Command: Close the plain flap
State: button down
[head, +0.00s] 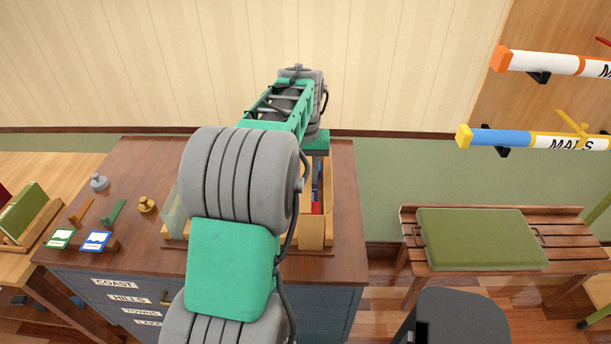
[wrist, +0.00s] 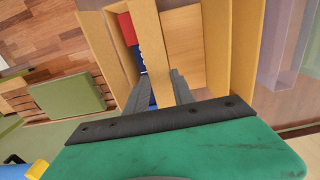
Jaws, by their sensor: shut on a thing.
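On the brown desk stands an open tan wooden box, mostly hidden behind my arm in the head view. A plain tan flap (head: 311,233) shows at its near right side. In the wrist view a plain tan panel (wrist: 148,30) runs between my fingers, and my gripper (wrist: 160,76) appears shut on its edge. Whether this is the same flap I cannot tell. Other tan walls (wrist: 245,45) rise to the right. A red and blue thing (wrist: 128,28) lies inside the box; it also shows in the head view (head: 316,203). My fingertips are hidden in the head view.
A translucent panel (head: 173,218) stands at the box's left. A brass knob (head: 147,204), a grey knob (head: 99,181) and small cards (head: 96,240) are on the desk's left. A bench with a green cushion (head: 480,239) stands right, beyond a floor gap.

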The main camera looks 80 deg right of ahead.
aim_at(307, 181)
jog(key=shift+s, duration=0.1)
jog(key=c, duration=1.1)
grip_release()
jog(key=shift+o, duration=0.2)
notch_tip(307, 181, up, 8)
jog(key=b, duration=0.1)
jog(key=shift+f, duration=0.1)
